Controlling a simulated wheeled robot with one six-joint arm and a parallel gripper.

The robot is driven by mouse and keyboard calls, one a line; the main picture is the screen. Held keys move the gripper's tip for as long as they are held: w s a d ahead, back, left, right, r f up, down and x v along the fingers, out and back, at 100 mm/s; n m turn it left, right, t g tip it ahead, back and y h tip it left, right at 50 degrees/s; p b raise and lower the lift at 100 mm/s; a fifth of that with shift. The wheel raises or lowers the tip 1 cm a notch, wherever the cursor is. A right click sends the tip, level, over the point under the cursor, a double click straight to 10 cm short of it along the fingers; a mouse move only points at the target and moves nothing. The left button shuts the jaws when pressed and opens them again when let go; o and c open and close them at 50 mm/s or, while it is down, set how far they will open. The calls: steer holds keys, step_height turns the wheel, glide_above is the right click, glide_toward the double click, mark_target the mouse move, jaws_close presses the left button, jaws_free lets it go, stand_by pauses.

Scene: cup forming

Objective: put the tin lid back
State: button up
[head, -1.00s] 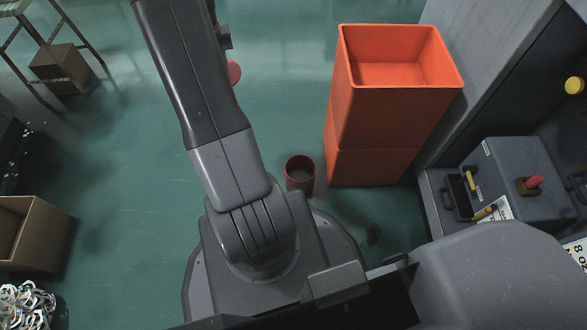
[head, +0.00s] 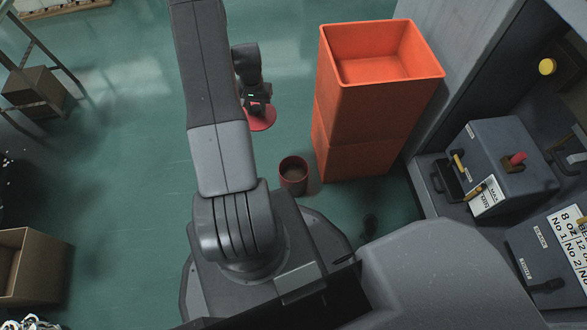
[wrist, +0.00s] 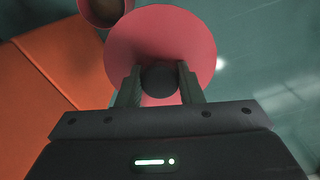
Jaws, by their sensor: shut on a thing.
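The red tin lid (head: 262,119) is a round disc with a dark knob, held out over the floor in the head view. My gripper (wrist: 159,78) is shut on the knob, with one finger on each side, and the lid (wrist: 190,38) spreads out beyond the fingertips in the wrist view. The open red tin (head: 293,177) stands upright on the floor close to my base, nearer to me than the lid. In the wrist view the tin (wrist: 105,10) shows partly at the top edge, partly covered by the lid.
Stacked orange crates (head: 365,130) stand just right of the tin. A grey machine with levers (head: 500,165) is at the right. A cardboard box (head: 30,265) is at the lower left.

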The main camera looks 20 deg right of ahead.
steer(key=s+d+f+m+p, duration=0.2)
steer(key=s+d+f+m, duration=0.3)
steer(key=s+d+f, duration=0.5)
step_height(320, 180, down, 12)
steer(key=s+a+b, duration=0.1)
steer(key=s+b, duration=0.1)
steer(key=b, duration=0.1)
steer(key=shift+s+a+r, duration=0.15)
steer(key=shift+a+r, duration=0.1)
steer(key=shift+a, duration=0.15)
steer(key=shift+f+b, duration=0.45)
steer(key=shift+b, duration=0.25)
steer(key=o, duration=1)
steer(key=shift+r, duration=0.2)
step_height(320, 180, up, 12)
steer(key=p, duration=0.4)
steer(key=shift+r, duration=0.25)
